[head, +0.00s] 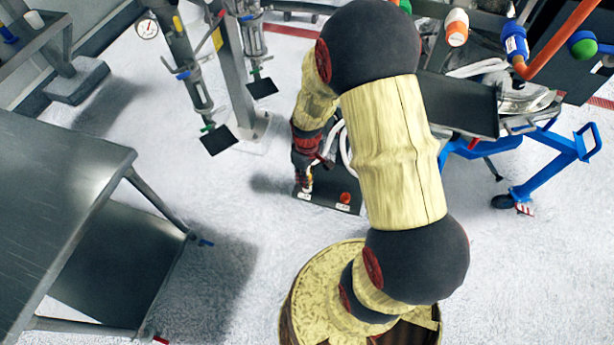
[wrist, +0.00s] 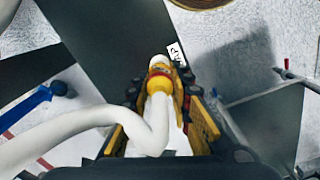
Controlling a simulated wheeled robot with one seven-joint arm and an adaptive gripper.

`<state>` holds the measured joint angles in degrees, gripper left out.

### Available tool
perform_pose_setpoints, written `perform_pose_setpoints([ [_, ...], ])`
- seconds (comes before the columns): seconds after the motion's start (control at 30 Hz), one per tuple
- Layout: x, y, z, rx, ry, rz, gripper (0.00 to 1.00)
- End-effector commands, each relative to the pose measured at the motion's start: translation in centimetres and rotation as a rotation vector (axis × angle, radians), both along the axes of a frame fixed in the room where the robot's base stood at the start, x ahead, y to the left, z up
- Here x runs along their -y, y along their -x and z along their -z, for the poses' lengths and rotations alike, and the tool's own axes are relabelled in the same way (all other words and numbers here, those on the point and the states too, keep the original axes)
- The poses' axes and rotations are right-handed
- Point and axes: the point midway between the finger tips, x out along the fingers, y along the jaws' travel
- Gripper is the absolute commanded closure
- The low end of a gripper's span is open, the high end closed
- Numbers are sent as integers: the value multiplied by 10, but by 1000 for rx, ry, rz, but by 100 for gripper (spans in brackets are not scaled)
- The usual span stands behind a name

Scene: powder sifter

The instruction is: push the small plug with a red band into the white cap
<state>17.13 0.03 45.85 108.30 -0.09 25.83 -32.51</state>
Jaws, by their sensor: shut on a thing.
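My gripper (wrist: 165,88) is shut on the small plug (wrist: 158,84), which has a yellow collar and a reddish band. A thick white hose runs from the plug's near end to the left. A white rounded piece (wrist: 160,63), apparently the white cap, shows just beyond the band. I cannot tell how far the plug sits in it. In the head view my gripper (head: 306,177) points down at the left part of a dark panel, with a small pale and yellow piece under it. The fingertips are partly hidden.
The dark panel (head: 325,203) bears white labels and a red knob-like part (head: 345,197) right of my gripper. A metal table (head: 60,190) stands at left, and a blue-framed cart (head: 520,165) at right. Open floor (head: 240,220) lies between the table and panel.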

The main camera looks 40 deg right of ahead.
Motion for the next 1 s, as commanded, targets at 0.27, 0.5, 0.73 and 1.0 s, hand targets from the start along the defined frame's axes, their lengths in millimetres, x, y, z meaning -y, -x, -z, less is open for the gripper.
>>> perform_pose_setpoints([
  [0.27, 0, 0, 0, 0, 0, 0, 100],
  [0.5, 0, 0, 0, 1, 1, 0, 100],
  [0.73, 0, 0, 3, 1, 0, 0, 100],
  [1.0, 0, 0, 7, 1, 0, 0, 100],
])
